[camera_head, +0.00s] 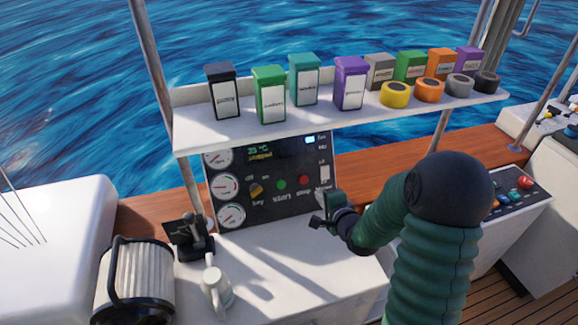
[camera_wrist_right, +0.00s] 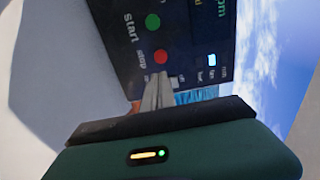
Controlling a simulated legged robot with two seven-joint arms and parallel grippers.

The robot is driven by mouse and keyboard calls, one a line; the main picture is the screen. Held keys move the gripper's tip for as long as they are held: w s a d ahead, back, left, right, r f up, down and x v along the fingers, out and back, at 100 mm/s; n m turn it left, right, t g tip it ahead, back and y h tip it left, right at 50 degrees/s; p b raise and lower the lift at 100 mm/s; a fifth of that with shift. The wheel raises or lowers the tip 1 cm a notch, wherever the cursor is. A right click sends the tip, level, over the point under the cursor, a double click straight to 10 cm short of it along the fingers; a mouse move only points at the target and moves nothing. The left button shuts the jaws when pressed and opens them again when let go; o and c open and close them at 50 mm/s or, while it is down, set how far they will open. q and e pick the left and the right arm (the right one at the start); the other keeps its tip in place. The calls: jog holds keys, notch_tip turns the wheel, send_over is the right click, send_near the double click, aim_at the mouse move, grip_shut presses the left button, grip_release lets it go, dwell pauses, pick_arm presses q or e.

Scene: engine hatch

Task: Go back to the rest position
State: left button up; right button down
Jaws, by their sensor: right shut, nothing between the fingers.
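My right arm comes in from the lower right of the head view. Its gripper (camera_head: 322,220) is shut and empty, in front of the lower right of the black control panel (camera_head: 270,205). In the right wrist view the fingers (camera_wrist_right: 158,92) point at the panel (camera_wrist_right: 180,40), below the red stop button (camera_wrist_right: 161,57). The green start button (camera_wrist_right: 152,21) is beside it. In the head view, the green button (camera_head: 281,184) and red button (camera_head: 304,180) are uncovered. I cannot tell whether the fingertips touch the panel. My left gripper is not in view.
A white shelf (camera_head: 200,135) above the panel holds several coloured boxes and tape rolls. A second console (camera_head: 515,200) is at right. The white counter (camera_head: 280,265) is mostly clear.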

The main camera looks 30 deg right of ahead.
jog(key=shift+a, duration=0.1)
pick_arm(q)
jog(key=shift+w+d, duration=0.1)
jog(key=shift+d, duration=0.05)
pick_arm(e)
jog(key=s+a+f+n+g+y, duration=0.2)
jog(key=s+a+n+g, duration=0.3)
jog(key=a+n, duration=0.5)
jog(key=s+a+f+n+g+y, duration=0.1)
jog(key=s+a+n+g, duration=0.3)
jog(key=s+a+n, duration=0.5)
jog(key=a+f+n, duration=0.1)
jog(key=a+n, duration=0.1)
jog(key=a, duration=0.2)
jog(key=shift+s+f+g+y, duration=0.3)
jog(key=shift+s+g+y, duration=0.1)
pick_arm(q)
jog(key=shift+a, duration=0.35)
pick_arm(e)
jog(key=shift+a+r, duration=0.1)
jog(key=shift+a, duration=0.3)
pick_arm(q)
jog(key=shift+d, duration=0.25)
pick_arm(e)
jog(key=shift+d, duration=0.25)
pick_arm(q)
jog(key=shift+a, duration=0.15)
pick_arm(e)
jog(key=shift+a, duration=0.15)
